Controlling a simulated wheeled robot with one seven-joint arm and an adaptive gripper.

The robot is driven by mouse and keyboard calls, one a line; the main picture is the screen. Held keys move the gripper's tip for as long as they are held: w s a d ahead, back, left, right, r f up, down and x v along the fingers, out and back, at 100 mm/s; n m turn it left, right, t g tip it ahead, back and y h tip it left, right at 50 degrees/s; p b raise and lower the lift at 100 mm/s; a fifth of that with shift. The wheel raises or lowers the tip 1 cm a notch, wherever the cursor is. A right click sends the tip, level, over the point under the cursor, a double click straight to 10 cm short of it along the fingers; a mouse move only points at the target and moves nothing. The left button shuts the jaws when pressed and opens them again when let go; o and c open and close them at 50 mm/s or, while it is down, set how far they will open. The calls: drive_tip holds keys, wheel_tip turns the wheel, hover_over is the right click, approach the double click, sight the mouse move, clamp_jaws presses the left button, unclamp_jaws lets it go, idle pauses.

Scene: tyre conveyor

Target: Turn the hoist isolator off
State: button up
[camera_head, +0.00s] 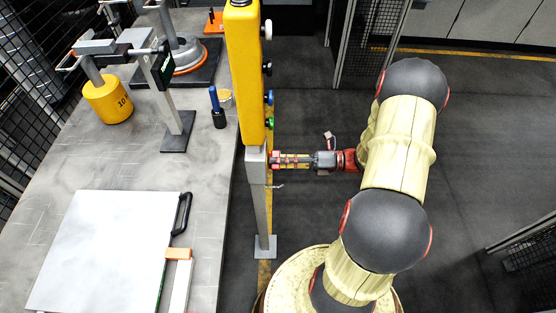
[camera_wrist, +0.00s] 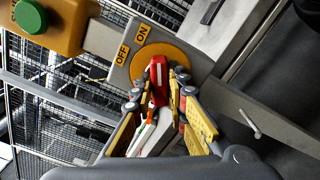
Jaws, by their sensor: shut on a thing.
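The hoist isolator is on a grey box (camera_head: 256,165) below the tall yellow button box. In the wrist view it has a yellow round plate (camera_wrist: 183,58) with a red handle (camera_wrist: 157,83) at its middle. An OFF label (camera_wrist: 122,55) and an ON label (camera_wrist: 141,33) sit beside the plate. My gripper (camera_head: 274,160) reaches the isolator from the right. In the wrist view its fingers (camera_wrist: 159,88) are closed on both sides of the red handle. The fingers partly hide the handle, and I cannot tell which label it points to.
The yellow button box (camera_head: 244,75) stands on a post (camera_head: 262,215) just above the isolator. A small metal lever (camera_wrist: 250,123) sticks out near the isolator. A workbench (camera_head: 110,165) with a yellow weight (camera_head: 107,100) and a white panel (camera_head: 105,250) lies left. The floor on the right is open.

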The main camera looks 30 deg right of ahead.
clamp_jaws()
drive_tip(key=shift+n+p, duration=0.3)
drive_tip(key=shift+p, duration=0.05)
drive_tip(key=shift+n+p, duration=0.8)
drive_tip(key=shift+p, duration=0.05)
drive_tip(key=n+p, duration=0.2)
drive_tip(key=shift+n, duration=0.4)
drive_tip(key=n+p, duration=0.1)
drive_tip(key=n, duration=0.2)
drive_tip(key=shift+f+n+p, duration=0.1)
drive_tip(key=shift+n+p, duration=0.4)
drive_tip(key=shift+n, duration=1.4)
drive_tip(key=o, duration=0.6)
unclamp_jaws()
drive_tip(key=shift+d, duration=0.1)
